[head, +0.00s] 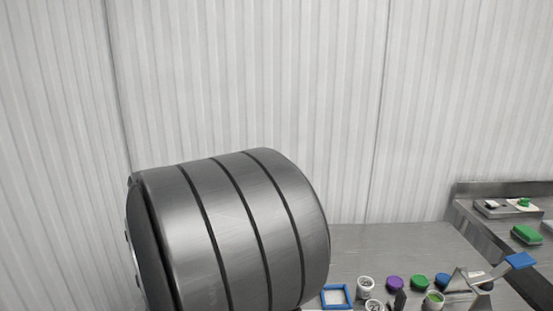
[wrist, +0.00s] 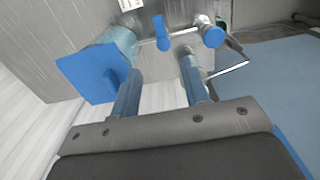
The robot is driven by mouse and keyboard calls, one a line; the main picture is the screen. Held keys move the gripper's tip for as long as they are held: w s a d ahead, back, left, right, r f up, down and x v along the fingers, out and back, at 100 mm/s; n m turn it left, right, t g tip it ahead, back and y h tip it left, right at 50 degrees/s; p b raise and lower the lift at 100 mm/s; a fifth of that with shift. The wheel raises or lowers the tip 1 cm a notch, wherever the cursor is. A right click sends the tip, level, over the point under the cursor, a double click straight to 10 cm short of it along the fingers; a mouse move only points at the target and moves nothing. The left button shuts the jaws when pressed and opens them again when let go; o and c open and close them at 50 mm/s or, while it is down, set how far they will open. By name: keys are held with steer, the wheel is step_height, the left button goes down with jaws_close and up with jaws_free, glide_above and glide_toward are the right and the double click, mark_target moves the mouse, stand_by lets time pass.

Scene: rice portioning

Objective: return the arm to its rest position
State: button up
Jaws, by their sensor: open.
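My gripper (wrist: 162,78) shows in the wrist view with its two bluish fingers apart and nothing between them. Past the fingertips are a blue square piece (wrist: 90,72) at the left and a blue-ended handle (wrist: 162,32) in the middle. I cannot tell how far they are from the fingertips, but neither is held. In the head view a large dark metal cylinder, which looks like my own arm link, fills the lower left middle. I cannot make out my gripper for sure in that view.
A grey worktop (head: 385,245) lies at the lower right of the head view. It bears a blue square frame (head: 336,297), a white cup (head: 365,287), a purple round piece (head: 395,284) and a green one (head: 420,282). A green block (head: 527,235) lies farther right. A ribbed wall stands behind.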

step_height(320, 180, down, 15)
steer(key=shift+s+f, duration=0.1)
steer(key=shift+f, duration=0.1)
steer(key=shift+r+m, duration=0.15)
steer(key=shift+m, duration=0.35)
steer(key=shift+s+m, duration=0.35)
steer(key=shift+m, duration=0.75)
steer(key=n, duration=0.3)
steer(key=shift+w, duration=0.4)
step_height(320, 180, up, 14)
